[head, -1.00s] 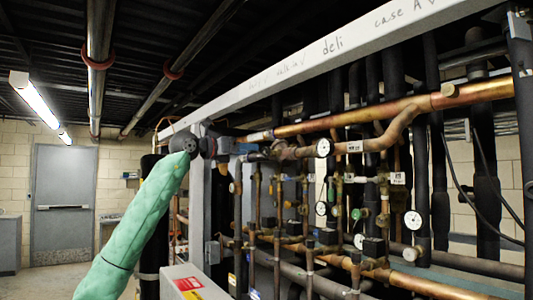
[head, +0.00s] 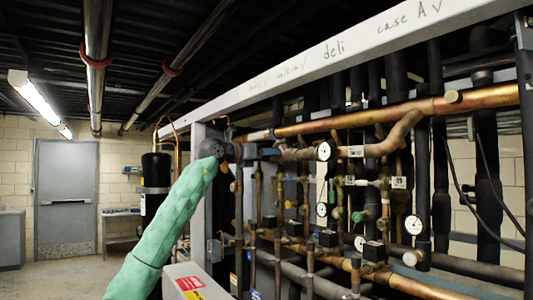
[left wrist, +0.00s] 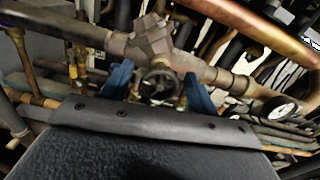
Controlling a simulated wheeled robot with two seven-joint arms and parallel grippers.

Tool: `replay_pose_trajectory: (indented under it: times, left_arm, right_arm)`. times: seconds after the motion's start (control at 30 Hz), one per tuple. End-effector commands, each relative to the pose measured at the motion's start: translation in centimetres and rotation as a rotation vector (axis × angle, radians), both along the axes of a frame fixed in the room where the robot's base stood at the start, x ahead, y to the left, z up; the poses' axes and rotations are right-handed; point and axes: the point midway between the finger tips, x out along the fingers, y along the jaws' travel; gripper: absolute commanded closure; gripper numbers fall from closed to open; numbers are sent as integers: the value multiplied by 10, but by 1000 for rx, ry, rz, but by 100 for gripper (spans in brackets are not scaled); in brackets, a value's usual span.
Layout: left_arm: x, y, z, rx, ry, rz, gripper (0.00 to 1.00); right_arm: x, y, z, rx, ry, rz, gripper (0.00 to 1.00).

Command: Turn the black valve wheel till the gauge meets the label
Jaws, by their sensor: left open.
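The black valve wheel (left wrist: 158,86) shows in the left wrist view, on a brown valve body in the pipework. My left gripper (left wrist: 158,90) is open, with one blue finger on either side of the wheel in that picture. I cannot tell whether they touch it. In the head view my left gripper (head: 268,153) points right at the rack's upper pipe, and the wheel cannot be made out there. A round white gauge (head: 325,151) sits on that pipe, just left of a white label (head: 356,151). The gauge also shows in the left wrist view (left wrist: 281,108). My right gripper is not in view.
A thick copper pipe (head: 400,112) runs above the valve's pipe. Several vertical pipes and lower gauges (head: 414,225) crowd the rack below. The white rack post (head: 198,185) stands beside my left forearm. Open floor lies left, before the grey door (head: 67,195).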

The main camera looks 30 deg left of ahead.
Motion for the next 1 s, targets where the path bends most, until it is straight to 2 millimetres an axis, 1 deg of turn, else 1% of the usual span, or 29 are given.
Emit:
replay_pose_trajectory:
  times: [0.23, 0.27, 0.3, 0.47, 0.5, 0.77, 1.0]
  left_arm:
    - [1, 0, 0, 0, 0, 0, 41]
    - [1, 0, 0, 0, 0, 0, 45]
    - [1, 0, 0, 0, 0, 0, 52]
    - [0, 0, 0, 0, 0, 0, 84]
    - [0, 0, 0, 0, 0, 0, 85]
    - [0, 0, 0, 28, -13, 1, 85]
    - [0, 1, 0, 145, -62, 2, 85]
  right_arm:
    - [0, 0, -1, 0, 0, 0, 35]
    - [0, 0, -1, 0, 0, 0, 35]
    - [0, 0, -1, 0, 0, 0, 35]
    - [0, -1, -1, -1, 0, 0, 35]
    - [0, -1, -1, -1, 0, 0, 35]
    - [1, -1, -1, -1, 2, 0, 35]
    - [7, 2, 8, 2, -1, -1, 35]
